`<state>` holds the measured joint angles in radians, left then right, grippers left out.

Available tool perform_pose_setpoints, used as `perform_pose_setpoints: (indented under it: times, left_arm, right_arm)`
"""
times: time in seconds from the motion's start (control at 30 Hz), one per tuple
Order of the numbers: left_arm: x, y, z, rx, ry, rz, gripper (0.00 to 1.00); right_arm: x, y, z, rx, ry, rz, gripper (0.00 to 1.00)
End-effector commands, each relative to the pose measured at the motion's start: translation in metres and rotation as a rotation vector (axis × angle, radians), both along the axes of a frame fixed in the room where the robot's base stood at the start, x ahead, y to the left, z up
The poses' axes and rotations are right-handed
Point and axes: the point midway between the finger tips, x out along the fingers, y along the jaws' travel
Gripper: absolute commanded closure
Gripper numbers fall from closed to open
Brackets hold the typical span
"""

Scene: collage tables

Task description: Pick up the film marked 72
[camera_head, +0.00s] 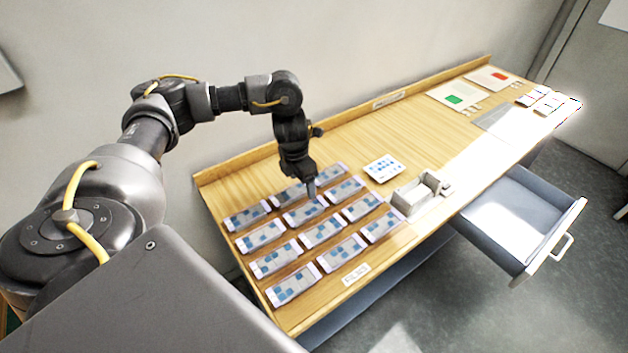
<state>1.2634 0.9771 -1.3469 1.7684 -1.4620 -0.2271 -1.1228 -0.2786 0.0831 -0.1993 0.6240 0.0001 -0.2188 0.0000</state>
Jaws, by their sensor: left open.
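Several film cards lie flat in rows on the near left part of the wooden table, each light with blue-grey patches; one is the front left film (293,285), another is the film at the right end (381,226). Their markings are too small to read, so I cannot tell which one is marked 72. My left gripper (311,190) points down over the back middle of the rows, close above a film (305,212) or touching it; I cannot tell which. It is open, and its fingers hide part of the films beneath. My right gripper is not in view.
A white card with blue dots (383,168) and a grey holder (420,193) sit right of the films. A label (355,275) lies at the front edge. An open drawer (515,220) juts out front right. The table's middle (400,135) is clear.

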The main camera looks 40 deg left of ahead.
Motion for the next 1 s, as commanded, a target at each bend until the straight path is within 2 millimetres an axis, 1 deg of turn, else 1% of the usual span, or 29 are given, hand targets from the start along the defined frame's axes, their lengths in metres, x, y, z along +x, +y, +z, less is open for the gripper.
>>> perform_pose_setpoints:
  times: [0.07, 0.13, 0.23, 0.33, 0.5, 0.7, 0.77, 0.93, 1.0]
  left_arm:
    - [-0.002, 0.002, 0.0, 0.0, 0.001, 0.003, 0.27]
    - [-0.004, 0.004, -0.005, 0.0, 0.002, 0.008, 0.27]
    - [-0.005, 0.005, -0.02, -0.001, 0.005, 0.012, 0.27]
    - [-0.004, 0.006, -0.035, -0.001, 0.004, 0.016, 0.27]
    - [0.0, 0.004, -0.052, 0.0, 0.001, 0.013, 0.27]
    - [0.001, 0.003, -0.057, 0.0, 0.001, 0.011, 0.27]
    - [0.001, 0.002, -0.06, -0.001, 0.001, 0.011, 0.27]
    - [0.001, -0.002, -0.083, 0.0, 0.004, 0.012, 0.27]
    - [0.003, -0.003, -0.094, -0.002, 0.003, 0.012, 0.27]
  right_arm:
    - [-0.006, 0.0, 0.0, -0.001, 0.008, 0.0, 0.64]
    - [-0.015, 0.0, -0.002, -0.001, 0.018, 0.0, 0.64]
    - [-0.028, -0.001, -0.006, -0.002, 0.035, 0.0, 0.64]
    - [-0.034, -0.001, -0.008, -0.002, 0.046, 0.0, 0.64]
    - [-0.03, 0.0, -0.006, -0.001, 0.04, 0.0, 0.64]
    - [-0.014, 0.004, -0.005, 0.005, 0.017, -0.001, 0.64]
    - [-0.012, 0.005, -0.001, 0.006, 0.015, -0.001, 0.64]
    - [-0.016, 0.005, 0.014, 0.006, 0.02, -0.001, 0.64]
    - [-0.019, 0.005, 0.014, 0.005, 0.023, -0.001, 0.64]
